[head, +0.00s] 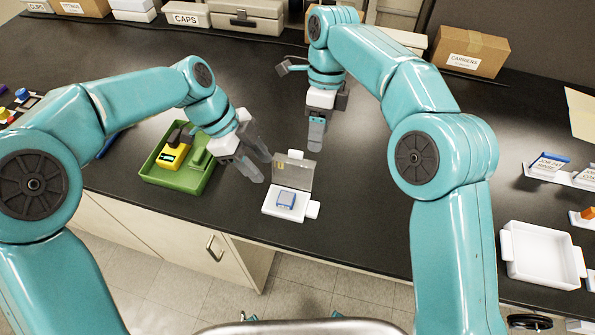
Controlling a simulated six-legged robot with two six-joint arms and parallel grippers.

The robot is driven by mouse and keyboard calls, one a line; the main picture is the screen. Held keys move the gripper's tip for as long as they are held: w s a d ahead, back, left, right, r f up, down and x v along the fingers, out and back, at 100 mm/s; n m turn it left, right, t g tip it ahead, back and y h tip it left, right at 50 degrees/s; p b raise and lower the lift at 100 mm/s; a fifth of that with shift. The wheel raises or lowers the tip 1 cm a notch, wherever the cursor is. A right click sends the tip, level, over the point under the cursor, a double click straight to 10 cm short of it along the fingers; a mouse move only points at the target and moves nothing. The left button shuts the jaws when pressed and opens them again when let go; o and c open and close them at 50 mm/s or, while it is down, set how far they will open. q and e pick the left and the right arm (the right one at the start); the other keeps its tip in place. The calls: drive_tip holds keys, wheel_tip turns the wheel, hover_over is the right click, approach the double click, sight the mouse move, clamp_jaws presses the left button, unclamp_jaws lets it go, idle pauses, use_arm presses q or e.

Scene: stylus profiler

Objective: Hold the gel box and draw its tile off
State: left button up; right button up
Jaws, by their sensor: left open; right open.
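The gel box (271,208) is a small white box on the black bench, in front of me near the bench's front edge. Its clear grey lid (294,174) stands open at the back. A white tab sticks out at the box's right side. My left gripper (258,160) is open and empty, just left of and behind the box, its fingers pointing down toward it. My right gripper (316,132) is behind the box, pointing down, open and apart from it.
A green tray (207,178) with a yellow device (174,156) lies left of the box. An empty white tray (537,272) is at the right. White labelled stands (546,168) are behind it. Boxes, including a cardboard carton (468,52), line the back. Bench right of the gel box is partly hidden by my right arm.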

sight(286, 200)
drive_tip(key=x, duration=1.3)
drive_tip(key=shift+s+f, duration=0.25)
drive_tip(key=shift+f, duration=0.2)
clamp_jaws()
